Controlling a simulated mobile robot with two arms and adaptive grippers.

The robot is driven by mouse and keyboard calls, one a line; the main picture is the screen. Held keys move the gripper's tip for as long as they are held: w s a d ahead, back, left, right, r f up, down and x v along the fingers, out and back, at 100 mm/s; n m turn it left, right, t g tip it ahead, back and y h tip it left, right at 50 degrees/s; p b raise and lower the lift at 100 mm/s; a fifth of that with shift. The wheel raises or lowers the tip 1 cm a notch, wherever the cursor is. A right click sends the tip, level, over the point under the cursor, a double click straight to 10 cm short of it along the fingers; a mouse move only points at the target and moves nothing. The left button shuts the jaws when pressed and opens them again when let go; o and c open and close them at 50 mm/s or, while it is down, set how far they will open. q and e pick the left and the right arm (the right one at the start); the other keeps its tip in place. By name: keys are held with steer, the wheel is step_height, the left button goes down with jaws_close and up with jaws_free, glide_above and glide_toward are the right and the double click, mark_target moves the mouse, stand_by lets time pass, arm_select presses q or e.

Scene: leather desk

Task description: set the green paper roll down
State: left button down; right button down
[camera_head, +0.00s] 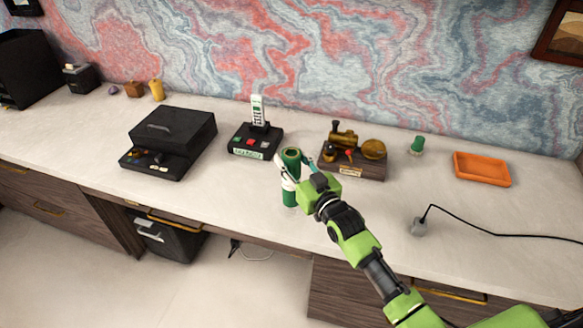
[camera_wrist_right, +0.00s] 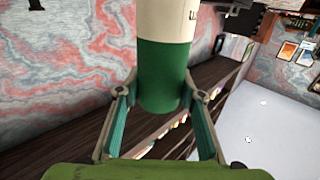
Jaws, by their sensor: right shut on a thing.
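The green paper roll (camera_head: 292,158) stands upright over the front part of the desk, with a pale band around it and an open top end. In the right wrist view the roll (camera_wrist_right: 166,62) shows green and cream between the two fingers. My right gripper (camera_head: 289,176) is shut on the roll; its fingers (camera_wrist_right: 165,92) lie on both sides of it. I cannot tell whether the roll's lower end touches the desk. My left gripper is not in view.
The pale desk top (camera_head: 235,182) is clear left of the roll. Behind it are a cordless phone on its base (camera_head: 255,138) and a brass train on a wooden stand (camera_head: 352,155).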

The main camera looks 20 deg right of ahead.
steer(key=shift+w+d+f, duration=0.1)
steer(key=shift+w+f, duration=0.2)
steer(key=shift+f, duration=0.05)
step_height(320, 180, down, 3)
steer(key=shift+w+f, duration=0.1)
steer(key=shift+f, duration=0.2)
steer(key=c, duration=1.4)
jaws_free()
steer(key=shift+r, duration=0.1)
